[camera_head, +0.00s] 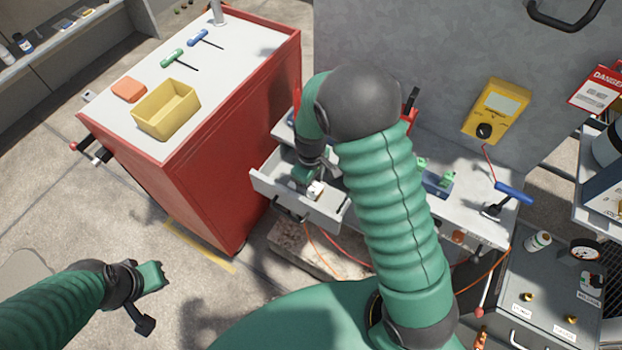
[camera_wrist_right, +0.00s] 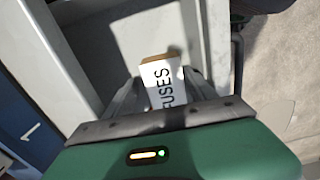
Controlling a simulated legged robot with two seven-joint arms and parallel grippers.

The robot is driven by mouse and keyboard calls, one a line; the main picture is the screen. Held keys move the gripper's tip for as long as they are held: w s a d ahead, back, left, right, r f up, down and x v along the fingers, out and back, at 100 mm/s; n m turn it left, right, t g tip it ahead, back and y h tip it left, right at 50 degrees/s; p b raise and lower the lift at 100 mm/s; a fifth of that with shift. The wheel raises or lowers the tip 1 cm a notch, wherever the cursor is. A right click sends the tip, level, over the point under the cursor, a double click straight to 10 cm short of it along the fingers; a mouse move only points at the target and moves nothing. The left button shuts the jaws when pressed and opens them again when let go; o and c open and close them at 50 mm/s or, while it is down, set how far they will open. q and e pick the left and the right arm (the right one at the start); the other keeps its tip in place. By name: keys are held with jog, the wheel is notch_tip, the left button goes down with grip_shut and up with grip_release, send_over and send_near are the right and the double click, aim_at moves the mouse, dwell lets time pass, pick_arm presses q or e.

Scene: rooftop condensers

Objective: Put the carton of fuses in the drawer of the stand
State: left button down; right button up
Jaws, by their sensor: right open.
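The stand (camera_head: 465,205) is a white-topped bench with its pale drawer (camera_head: 268,185) pulled open. The carton of fuses (camera_head: 316,190) is small, white and brown, and shows inside the drawer in the head view. In the right wrist view the carton (camera_wrist_right: 164,84) shows its "FUSES" lettering, within the drawer (camera_wrist_right: 118,35). My right gripper (camera_head: 310,180) reaches down into the drawer. Its open fingers (camera_wrist_right: 160,95) are on either side of the carton; any contact is unclear. My left gripper (camera_head: 152,298) is open and empty above the floor at lower left.
A red cabinet (camera_head: 235,140) stands left of the drawer, with a yellow bin (camera_head: 166,112), an orange block (camera_head: 129,90) and two T-handled tools on top. A yellow meter (camera_head: 497,110) hangs on the grey unit. Orange cables lie below the stand. Floor at left is clear.

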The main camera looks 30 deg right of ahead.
aim_at(311, 186)
notch_tip(311, 186, up, 17)
jog(key=p, duration=0.3)
jog(key=shift+f, duration=0.15)
jog(key=s+a+r+m+t+p, duration=0.1)
jog(key=s+a+m+p, duration=0.1)
jog(key=s, duration=0.3)
jog(key=s+a+r+m+t+p, duration=0.1)
jog(key=s+m+p, duration=0.2)
jog(key=s+p, duration=0.1)
jog(key=shift+s+a+r+m+t, duration=0.3)
jog(key=shift+s+a+r, duration=0.1)
jog(key=shift+s, duration=0.45)
